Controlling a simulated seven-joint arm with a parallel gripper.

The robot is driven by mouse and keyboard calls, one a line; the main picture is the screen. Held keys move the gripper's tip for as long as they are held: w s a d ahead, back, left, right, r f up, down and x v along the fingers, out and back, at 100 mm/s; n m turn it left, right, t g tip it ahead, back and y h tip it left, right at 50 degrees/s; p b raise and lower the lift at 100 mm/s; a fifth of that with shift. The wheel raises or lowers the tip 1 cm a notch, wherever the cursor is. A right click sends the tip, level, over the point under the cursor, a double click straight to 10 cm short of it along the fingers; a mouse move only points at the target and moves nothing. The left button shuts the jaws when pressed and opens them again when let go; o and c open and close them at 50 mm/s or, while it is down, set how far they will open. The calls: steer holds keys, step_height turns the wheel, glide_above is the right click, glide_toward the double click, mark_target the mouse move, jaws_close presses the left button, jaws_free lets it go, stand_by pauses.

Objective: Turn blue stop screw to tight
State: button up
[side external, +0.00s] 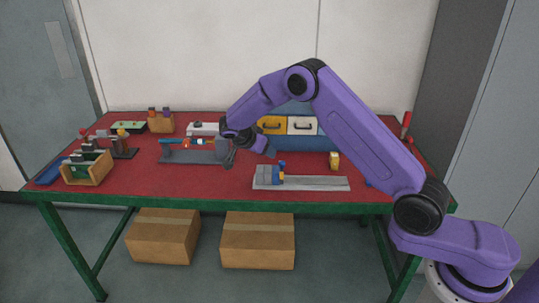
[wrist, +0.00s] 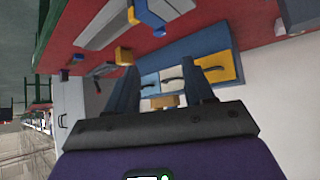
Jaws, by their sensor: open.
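A grey rail (side external: 318,183) lies near the table's front edge, with a grey block (side external: 264,174) on its left end. A small blue part (side external: 281,170) stands beside that block; it looks like the blue stop screw, but its shape is too small to tell how tight it is. In the wrist view a blue part (wrist: 150,18) shows at the top. My gripper (side external: 250,154) is open and empty, above the table behind and left of the rail, apart from the blue part. Its two fingers (wrist: 161,75) show spread in the wrist view.
A blue cabinet (side external: 310,140) with yellow and white drawers stands behind my gripper. A second grey fixture (side external: 195,157) with blue and red parts is to the left. A yellow block (side external: 334,161) stands behind the rail. A wooden box (side external: 88,169) is at the front left.

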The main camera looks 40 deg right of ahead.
steer(key=shift+v, duration=1.5)
steer(key=shift+w, duration=0.1)
